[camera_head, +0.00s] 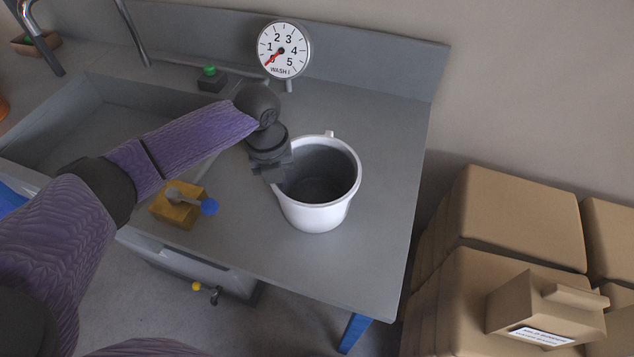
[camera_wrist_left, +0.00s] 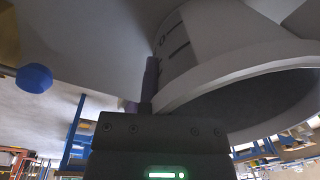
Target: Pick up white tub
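The white tub (camera_head: 318,205) stands upright on the grey counter, with a dark grey inside and a small tab on its far rim. My left gripper (camera_head: 274,172) is at the tub's left rim, reaching down from above the counter. In the left wrist view, one finger (camera_wrist_left: 150,82) lies along the outside of the tub wall (camera_wrist_left: 215,55), very close to it or touching. The other finger is hidden by the rim and the gripper body, so I cannot tell whether the gripper is closed on the wall. My right gripper is not in view.
A yellow block with a blue-knobbed lever (camera_head: 178,208) sits left of the tub. A dial gauge (camera_head: 284,50) and a green button (camera_head: 210,72) stand behind. A sink basin (camera_head: 95,120) is at left. Cardboard boxes (camera_head: 515,215) are stacked right of the counter. Counter right of the tub is clear.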

